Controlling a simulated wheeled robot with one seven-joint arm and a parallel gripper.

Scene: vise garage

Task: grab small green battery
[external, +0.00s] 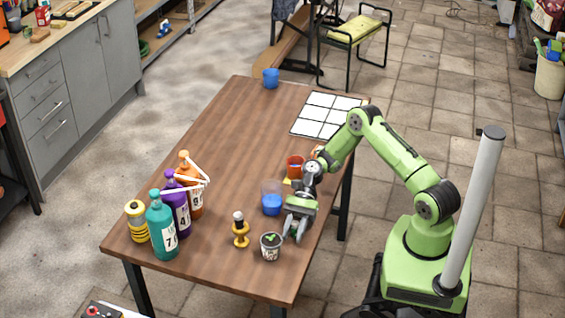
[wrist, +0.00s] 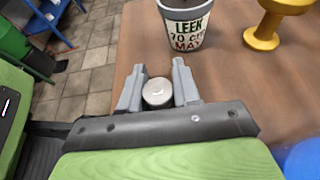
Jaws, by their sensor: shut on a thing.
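My gripper (external: 293,231) is low over the right edge of the wooden table, beside a small labelled pot. In the wrist view its two grey fingers (wrist: 158,76) are closed on a small upright cylinder, the battery (wrist: 158,93). Only its round silvery top shows; its side colour is hidden between the fingers.
The plant pot (external: 271,246) stands just in front of the gripper, with a yellow stand (external: 241,230) to its left. A blue-filled cup (external: 272,204) is close behind. Tall bottles (external: 162,228) stand at the left. The table's middle (external: 232,140) is clear.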

